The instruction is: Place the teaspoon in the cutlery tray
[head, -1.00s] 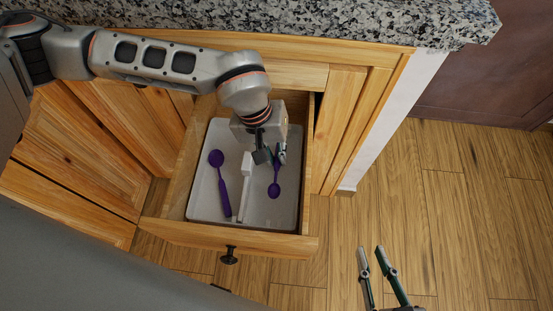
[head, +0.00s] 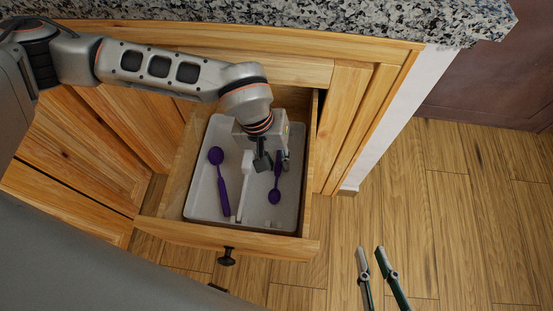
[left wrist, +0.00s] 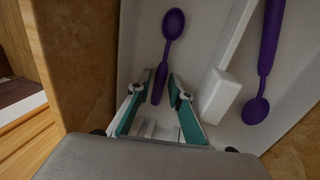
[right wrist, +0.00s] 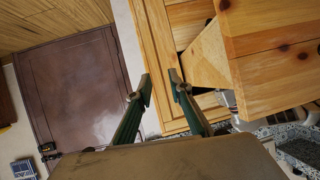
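The teaspoon (head: 275,196), the shorter purple spoon, lies in the right compartment of the white cutlery tray (head: 236,222), which sits inside the open drawer. My left gripper (head: 271,163) is low over that compartment. In the left wrist view the gripper (left wrist: 160,76) is open, its fingertips on either side of the teaspoon's handle (left wrist: 160,84), with gaps visible. The teaspoon's bowl (left wrist: 174,24) points away from the gripper. My right gripper (head: 370,249) is open and empty over the floor, right of the drawer; it also shows in the right wrist view (right wrist: 159,79).
A longer purple spoon (head: 222,184) lies in the left compartment, beyond the tray's white divider (head: 246,175). The wooden drawer front (head: 190,236) and side walls surround the tray. A granite countertop (head: 300,18) overhangs behind. The floor to the right is clear.

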